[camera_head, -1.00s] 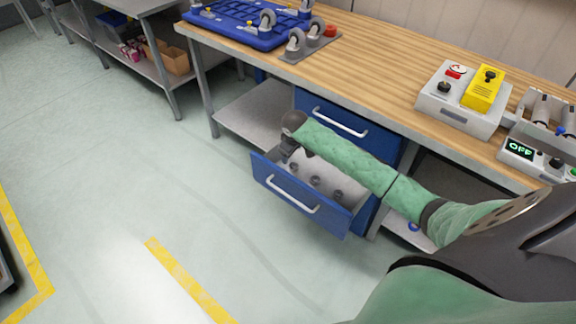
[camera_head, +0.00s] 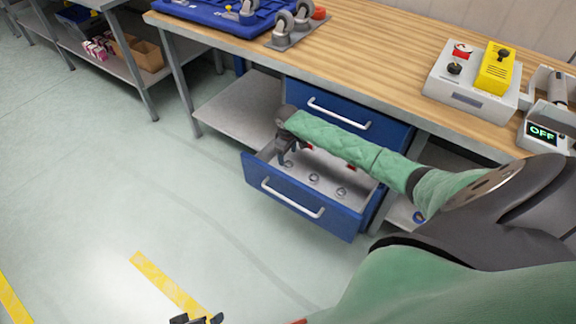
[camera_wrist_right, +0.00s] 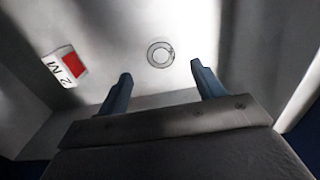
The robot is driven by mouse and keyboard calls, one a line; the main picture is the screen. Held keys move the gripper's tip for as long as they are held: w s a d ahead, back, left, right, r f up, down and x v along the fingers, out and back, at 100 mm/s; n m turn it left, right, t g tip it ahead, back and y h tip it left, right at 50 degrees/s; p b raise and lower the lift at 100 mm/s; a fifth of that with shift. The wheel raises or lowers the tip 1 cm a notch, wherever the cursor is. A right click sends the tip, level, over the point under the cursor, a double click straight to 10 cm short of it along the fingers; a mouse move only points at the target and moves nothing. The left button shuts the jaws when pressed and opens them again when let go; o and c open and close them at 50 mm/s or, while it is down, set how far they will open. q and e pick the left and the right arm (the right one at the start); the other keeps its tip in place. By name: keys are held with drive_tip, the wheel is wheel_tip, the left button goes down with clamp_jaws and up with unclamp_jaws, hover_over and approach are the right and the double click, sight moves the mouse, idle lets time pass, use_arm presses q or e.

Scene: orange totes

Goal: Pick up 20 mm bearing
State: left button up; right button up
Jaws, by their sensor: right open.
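An open blue drawer (camera_head: 295,200) under the workbench holds several small ring-shaped bearings (camera_head: 314,178) in a row on its pale floor. My right gripper (camera_head: 287,160) points down into the drawer at its left end, open and empty. In the right wrist view, one grey bearing (camera_wrist_right: 160,54) lies flat beyond and between the open fingertips (camera_wrist_right: 160,72), not touching them. Its size marking cannot be read. A dark part at the bottom edge of the head view (camera_head: 196,319) looks like my left gripper, mostly cut off.
A white label with red (camera_wrist_right: 68,68) sits left of the bearing. The drawer walls are close around the right gripper. A closed blue drawer (camera_head: 345,115) is above. The wooden bench top (camera_head: 375,65) carries a control box (camera_head: 470,80) and blue tray (camera_head: 215,12). Floor in front is clear.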

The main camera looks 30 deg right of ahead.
sight(288, 164)
drive_tip(key=shift+s+f, duration=0.2)
drive_tip(key=shift+f, duration=2)
drive_tip(key=c, duration=1.1)
